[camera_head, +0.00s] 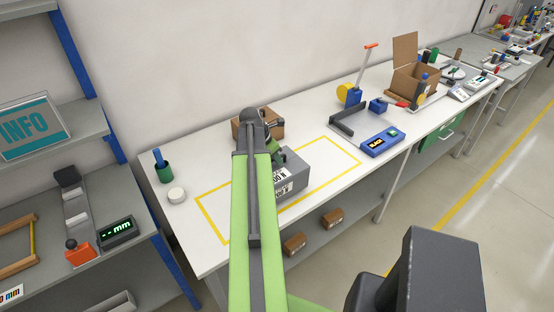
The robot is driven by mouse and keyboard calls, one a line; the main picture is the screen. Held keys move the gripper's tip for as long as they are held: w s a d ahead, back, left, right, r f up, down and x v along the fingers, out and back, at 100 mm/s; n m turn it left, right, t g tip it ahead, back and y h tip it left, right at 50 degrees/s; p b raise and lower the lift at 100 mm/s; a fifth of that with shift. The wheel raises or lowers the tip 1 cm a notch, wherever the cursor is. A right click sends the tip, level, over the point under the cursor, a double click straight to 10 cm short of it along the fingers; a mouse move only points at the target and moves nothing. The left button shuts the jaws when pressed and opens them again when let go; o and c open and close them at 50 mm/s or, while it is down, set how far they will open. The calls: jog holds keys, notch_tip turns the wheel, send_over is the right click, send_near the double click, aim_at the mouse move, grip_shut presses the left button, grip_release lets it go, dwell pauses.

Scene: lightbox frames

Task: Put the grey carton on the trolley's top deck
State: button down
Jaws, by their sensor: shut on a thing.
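The grey carton (306,170), with white printed labels on its near side, is on the white bench inside a yellow taped outline. I cannot tell whether it rests on the bench or is slightly raised. My gripper (279,156) is at the carton's left end and shut on it. My green arm hides the carton's left part and most of the jaws. I cannot make out the trolley or its top deck in this view.
A brown box (275,128) stands behind my arm. A green cup (164,172) and a white roll (177,195) are at the bench's left. A blue device (381,142) lies to the right. Small brown boxes (332,217) sit on the lower shelf. Floor (490,180) is clear at right.

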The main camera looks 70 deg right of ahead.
notch_tip(320, 180, down, 3)
jog(key=shift+r+b, duration=0.2)
jog(key=shift+b, duration=0.55)
jog(key=shift+r, duration=0.2)
jog(key=c, duration=1.5)
grip_release()
jog(key=shift+o, duration=0.2)
jog(key=shift+r, duration=0.1)
jog(key=p+v, duration=1.1)
jog(key=v, duration=0.1)
